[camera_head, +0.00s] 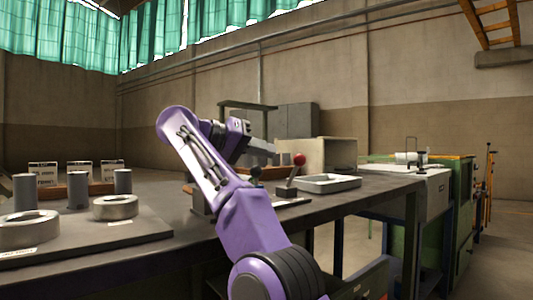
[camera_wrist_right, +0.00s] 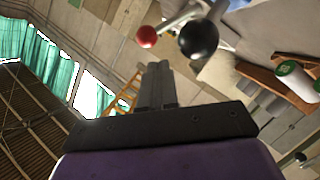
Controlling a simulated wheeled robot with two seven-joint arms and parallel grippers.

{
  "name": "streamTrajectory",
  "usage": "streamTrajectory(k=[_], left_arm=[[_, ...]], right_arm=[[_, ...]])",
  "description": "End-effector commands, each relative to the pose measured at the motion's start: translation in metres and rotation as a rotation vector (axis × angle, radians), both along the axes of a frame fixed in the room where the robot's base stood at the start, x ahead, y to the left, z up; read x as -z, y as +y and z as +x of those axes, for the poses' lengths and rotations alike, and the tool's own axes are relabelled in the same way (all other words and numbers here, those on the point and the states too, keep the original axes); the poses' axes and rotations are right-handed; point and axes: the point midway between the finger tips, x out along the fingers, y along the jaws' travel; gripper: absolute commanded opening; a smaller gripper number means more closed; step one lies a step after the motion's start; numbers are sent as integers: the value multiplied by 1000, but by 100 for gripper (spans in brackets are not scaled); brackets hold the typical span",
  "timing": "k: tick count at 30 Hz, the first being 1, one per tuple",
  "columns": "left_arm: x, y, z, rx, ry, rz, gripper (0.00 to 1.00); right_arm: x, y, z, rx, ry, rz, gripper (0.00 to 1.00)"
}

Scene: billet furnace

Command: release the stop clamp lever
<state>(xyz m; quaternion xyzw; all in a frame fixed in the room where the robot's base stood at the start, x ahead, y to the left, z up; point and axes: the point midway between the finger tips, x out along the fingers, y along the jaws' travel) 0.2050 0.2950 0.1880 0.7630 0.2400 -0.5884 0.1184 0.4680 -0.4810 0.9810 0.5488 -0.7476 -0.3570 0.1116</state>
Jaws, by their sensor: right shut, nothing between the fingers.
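Two ball-knobbed levers stand on the dark bench. One has a red knob (camera_head: 299,160) on a grey arm that leans up to the right. The other has a dark knob (camera_head: 255,172), just left of it and partly behind my purple right arm. I cannot tell which is the stop clamp lever. In the right wrist view the red knob (camera_wrist_right: 146,37) and the black knob (camera_wrist_right: 198,39) lie beyond my right gripper (camera_wrist_right: 158,66). Its fingers are together, empty, and appear apart from both knobs. My left gripper is not in view.
A pale shallow tray (camera_head: 328,183) sits right of the levers. At left, metal rings (camera_head: 115,207) and grey cylinders (camera_head: 123,181) stand on the bench (camera_head: 150,267). A beige box (camera_head: 320,154) stands behind the levers. Floor shows free at far right.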

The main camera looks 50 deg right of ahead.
Motion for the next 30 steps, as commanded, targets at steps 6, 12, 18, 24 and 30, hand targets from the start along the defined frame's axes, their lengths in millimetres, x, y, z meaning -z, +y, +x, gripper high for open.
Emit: streamTrajectory(k=[6, 12, 18, 24, 30], left_arm=[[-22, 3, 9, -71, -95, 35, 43], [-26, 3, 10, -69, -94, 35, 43], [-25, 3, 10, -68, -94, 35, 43], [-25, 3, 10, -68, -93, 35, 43], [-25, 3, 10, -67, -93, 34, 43]], right_arm=[[-13, 35, 8, 11, -1, -3, 0], [-13, 48, 11, 15, 0, -1, 0], [-12, 49, 12, 15, -2, 0, 0], [-12, 49, 11, 15, -2, 0, 0], [-12, 49, 11, 15, -2, 0, 0]])
